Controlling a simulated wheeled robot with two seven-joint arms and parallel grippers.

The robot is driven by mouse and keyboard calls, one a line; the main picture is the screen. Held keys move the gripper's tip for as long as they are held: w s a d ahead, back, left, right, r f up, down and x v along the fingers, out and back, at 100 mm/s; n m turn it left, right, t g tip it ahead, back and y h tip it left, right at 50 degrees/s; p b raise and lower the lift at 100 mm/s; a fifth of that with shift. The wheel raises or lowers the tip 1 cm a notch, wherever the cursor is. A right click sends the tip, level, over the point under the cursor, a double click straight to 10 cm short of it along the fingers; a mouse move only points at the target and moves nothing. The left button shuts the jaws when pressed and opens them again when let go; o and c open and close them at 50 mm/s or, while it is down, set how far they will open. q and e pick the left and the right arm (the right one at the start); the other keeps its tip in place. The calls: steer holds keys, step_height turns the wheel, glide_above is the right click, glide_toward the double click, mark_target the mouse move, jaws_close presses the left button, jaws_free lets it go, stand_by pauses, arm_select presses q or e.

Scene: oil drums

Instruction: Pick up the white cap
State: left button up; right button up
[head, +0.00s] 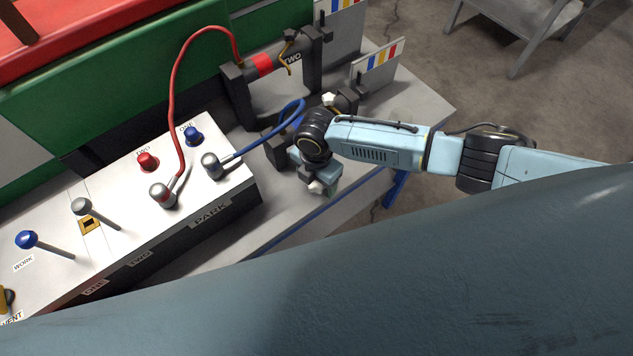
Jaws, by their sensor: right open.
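A small white piece (328,99), which looks like the white cap, shows at the back, just above my right arm's wrist. It sits by the dark fittings at the end of the blue hose; its exact seat is too small to tell. My right gripper (319,188) points down over the front part of the grey bench, nearer to me than the white piece and apart from it. It is open, with nothing seen between its fingers. My right wrist and forearm hide part of the fittings behind. My left gripper is not in view.
A control box (140,215) with levers and red and blue knobs stands at left. A red hose (175,90) and a blue hose (262,138) arch from it to cylinders in black stands. Colour-striped plates (377,62) stand behind. The bench's right end (425,105) is bare.

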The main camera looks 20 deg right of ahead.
steer(key=c, duration=1.1)
steer(key=shift+o, duration=0.2)
steer(key=shift+r, duration=0.1)
